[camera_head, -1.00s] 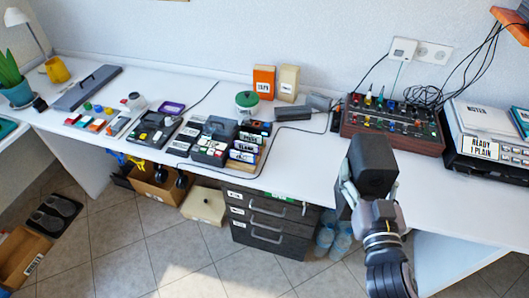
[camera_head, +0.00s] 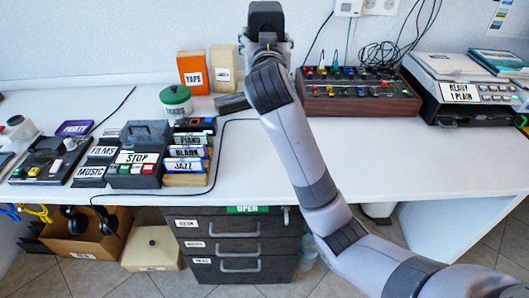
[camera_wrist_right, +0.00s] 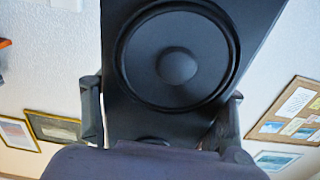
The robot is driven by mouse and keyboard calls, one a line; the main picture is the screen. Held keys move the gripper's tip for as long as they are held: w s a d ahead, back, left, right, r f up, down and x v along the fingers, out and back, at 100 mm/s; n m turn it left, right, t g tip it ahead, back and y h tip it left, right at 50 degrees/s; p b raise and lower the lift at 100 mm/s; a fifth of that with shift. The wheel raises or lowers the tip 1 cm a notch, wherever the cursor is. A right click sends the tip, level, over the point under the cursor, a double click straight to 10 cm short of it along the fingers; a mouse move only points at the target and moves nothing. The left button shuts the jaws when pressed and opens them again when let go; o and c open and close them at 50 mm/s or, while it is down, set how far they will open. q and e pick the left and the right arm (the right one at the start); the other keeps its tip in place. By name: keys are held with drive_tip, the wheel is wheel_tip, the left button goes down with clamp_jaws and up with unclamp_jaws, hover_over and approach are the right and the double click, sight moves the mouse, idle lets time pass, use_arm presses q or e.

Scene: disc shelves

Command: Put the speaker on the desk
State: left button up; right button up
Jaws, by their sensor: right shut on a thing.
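The speaker (camera_head: 266,18) is a black box, seen at the top of the head view, above the back part of the desk. My right gripper (camera_head: 264,42) is shut on it and holds it up near the wall. In the right wrist view the speaker (camera_wrist_right: 177,62) shows its round cone, with the fingers of my right gripper (camera_wrist_right: 165,112) on both sides. The white desk (camera_head: 400,150) runs across the head view. My right arm covers part of the desk. My left gripper is not in view.
A mixer (camera_head: 360,98) with coloured knobs stands right of my arm, then a printer (camera_head: 465,92). An orange TAPE box (camera_head: 193,73), a green-lidded jar (camera_head: 176,101) and a STOP-labelled device (camera_head: 137,160) stand left. The desk front right of my arm is clear.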

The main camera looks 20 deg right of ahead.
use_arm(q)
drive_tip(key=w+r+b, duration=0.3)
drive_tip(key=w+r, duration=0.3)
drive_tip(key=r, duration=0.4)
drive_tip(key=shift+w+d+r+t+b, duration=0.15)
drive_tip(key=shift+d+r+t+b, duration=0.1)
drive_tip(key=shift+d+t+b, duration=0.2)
use_arm(e)
wheel_tip(320, 180, down, 19)
drive_tip(key=shift+w, duration=0.2)
drive_tip(key=o, duration=1.7)
drive_tip(key=shift+f, duration=0.1)
drive_tip(key=shift+o, duration=0.2)
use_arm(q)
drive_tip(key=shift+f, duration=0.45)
use_arm(e)
drive_tip(key=v, duration=1.2)
